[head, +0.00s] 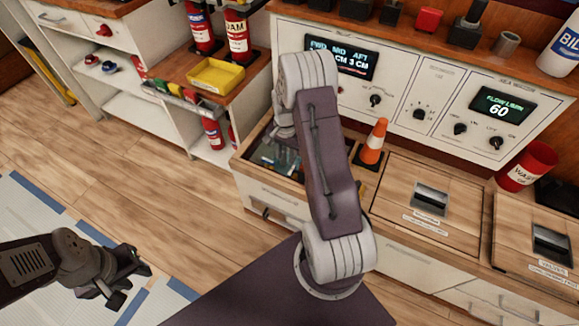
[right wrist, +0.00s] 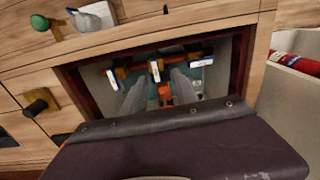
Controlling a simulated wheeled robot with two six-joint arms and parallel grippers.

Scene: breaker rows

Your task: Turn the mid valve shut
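An open recess in the wooden counter (head: 240,158) holds a row of valves, partly covered by my right arm in the head view. In the right wrist view the recess shows three white-tagged valve fittings on an orange-brown pipe: left (right wrist: 112,79), mid (right wrist: 155,71) and right (right wrist: 201,62). A red-orange part (right wrist: 165,94) sits below the mid tag. My right gripper (right wrist: 160,90) reaches into the recess, its grey fingers apart on either side of that part; contact cannot be told. My left gripper (head: 128,278) is open and empty over the floor at lower left.
An orange cone (head: 374,142) stands beside the recess. A panel with a FWD/MID/AFT display (head: 342,58) rises behind. A yellow tray (head: 216,76) is on the left shelf.

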